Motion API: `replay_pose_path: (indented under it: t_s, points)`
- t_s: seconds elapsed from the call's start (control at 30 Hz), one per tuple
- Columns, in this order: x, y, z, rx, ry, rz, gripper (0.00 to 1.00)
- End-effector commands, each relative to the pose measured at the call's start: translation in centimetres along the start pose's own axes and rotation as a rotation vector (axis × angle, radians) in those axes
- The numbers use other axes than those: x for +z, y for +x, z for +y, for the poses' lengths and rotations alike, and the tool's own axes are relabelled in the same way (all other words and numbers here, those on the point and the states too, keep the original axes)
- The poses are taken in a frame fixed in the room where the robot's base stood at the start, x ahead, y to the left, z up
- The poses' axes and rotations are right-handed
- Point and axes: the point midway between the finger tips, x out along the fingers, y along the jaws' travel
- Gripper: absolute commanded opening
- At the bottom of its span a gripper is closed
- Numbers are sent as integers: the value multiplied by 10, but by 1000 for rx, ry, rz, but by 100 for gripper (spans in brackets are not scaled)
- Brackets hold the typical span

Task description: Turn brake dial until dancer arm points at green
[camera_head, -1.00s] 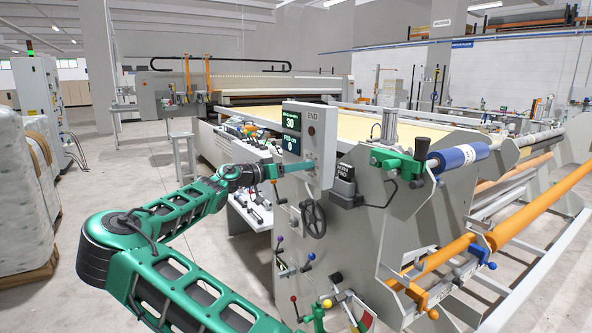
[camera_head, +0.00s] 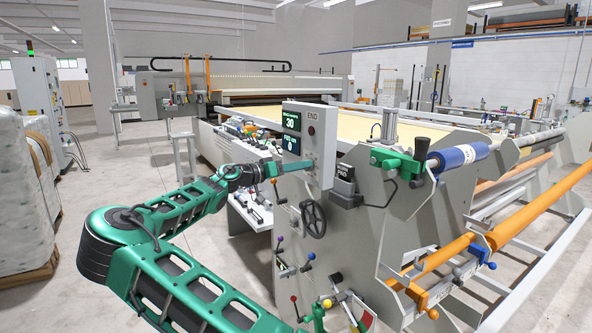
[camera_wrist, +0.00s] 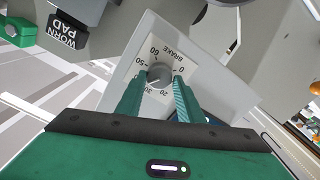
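The brake dial (camera_wrist: 160,75) is a round grey knob on a pale plate lettered BRAKE, with a number scale around it, in the wrist view. My gripper (camera_wrist: 159,79) has its two green fingers on either side of the knob. Narrow gaps seem to show between fingers and knob, with scale numbers visible there. Contact is hard to judge. In the head view my gripper (camera_head: 276,169) is at the side of the END control box (camera_head: 322,140), and the dial is not discernible. I cannot clearly pick out the dancer arm or its pointing direction.
The control box display (camera_head: 291,126) reads 30 above and 0 below. A black handwheel (camera_head: 313,218) and coloured ball levers (camera_head: 280,239) sit below my gripper. A WORN PAD box (camera_head: 344,184) is to the right.

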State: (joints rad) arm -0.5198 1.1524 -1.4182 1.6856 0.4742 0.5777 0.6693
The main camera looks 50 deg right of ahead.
Motion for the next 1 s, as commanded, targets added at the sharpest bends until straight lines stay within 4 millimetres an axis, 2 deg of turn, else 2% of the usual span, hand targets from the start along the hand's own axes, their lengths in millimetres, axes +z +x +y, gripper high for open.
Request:
replay_pose_path:
  t_s: [0.03,0.07,0.33,0.47,1.0]
  points:
    - [0,-1,-2,-5,-1,2,46]
    - [0,-1,-2,-5,-1,2,50]
    - [0,-1,-1,-1,0,1,50]
    - [0,-7,-1,-1,1,1,50]
    - [0,-95,-3,-3,-1,2,50]
